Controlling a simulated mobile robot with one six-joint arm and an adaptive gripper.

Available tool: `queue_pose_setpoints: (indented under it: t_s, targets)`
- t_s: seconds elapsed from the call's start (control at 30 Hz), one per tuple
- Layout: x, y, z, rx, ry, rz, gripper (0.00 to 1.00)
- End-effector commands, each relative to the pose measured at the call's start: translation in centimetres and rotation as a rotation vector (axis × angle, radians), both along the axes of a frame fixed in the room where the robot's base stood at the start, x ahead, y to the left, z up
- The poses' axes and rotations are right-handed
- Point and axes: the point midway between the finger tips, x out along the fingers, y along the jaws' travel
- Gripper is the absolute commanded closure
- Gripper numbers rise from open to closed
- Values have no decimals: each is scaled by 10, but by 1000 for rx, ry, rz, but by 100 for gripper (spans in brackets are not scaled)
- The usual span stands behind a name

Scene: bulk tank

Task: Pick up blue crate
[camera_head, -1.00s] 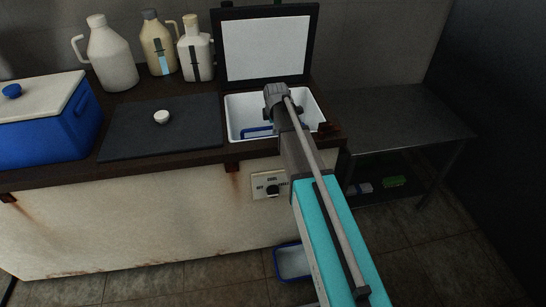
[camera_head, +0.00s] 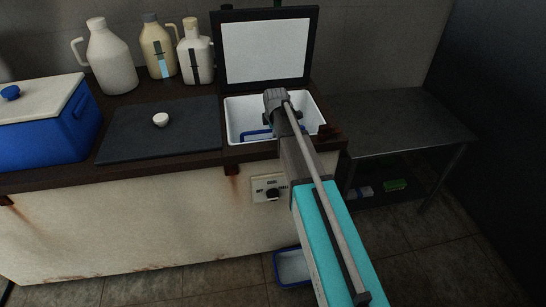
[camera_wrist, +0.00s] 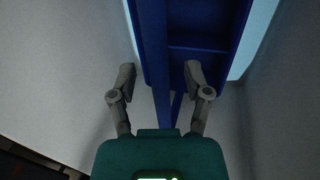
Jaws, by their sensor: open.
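The blue crate (camera_wrist: 205,22) is inside the white-lined basin (camera_head: 233,115) of the tank. In the head view only a strip of its blue edge (camera_head: 258,134) shows low in the basin; my arm hides the rest. In the wrist view it fills the top middle and runs out of frame. My gripper (camera_wrist: 161,76) is open, reaching down into the basin. One side of the crate lies between the fingers in the picture. The left finger is outside it and the right finger overlaps its inside. I cannot tell whether either finger touches it.
The raised lid (camera_head: 266,50) stands behind the basin. A blue cooler (camera_head: 45,140), a dark mat (camera_head: 190,137) with a small white cup (camera_head: 160,119), and three jugs (camera_head: 158,48) are left. A metal table (camera_head: 400,125) is right. A blue-rimmed tray (camera_head: 292,268) is on the floor.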

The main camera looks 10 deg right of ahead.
Motion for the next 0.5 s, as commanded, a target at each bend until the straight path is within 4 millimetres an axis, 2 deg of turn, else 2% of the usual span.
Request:
queue_pose_setpoints:
  t_s: [0.5]
  targets:
    - [0,0,-5,0,0,0,37]
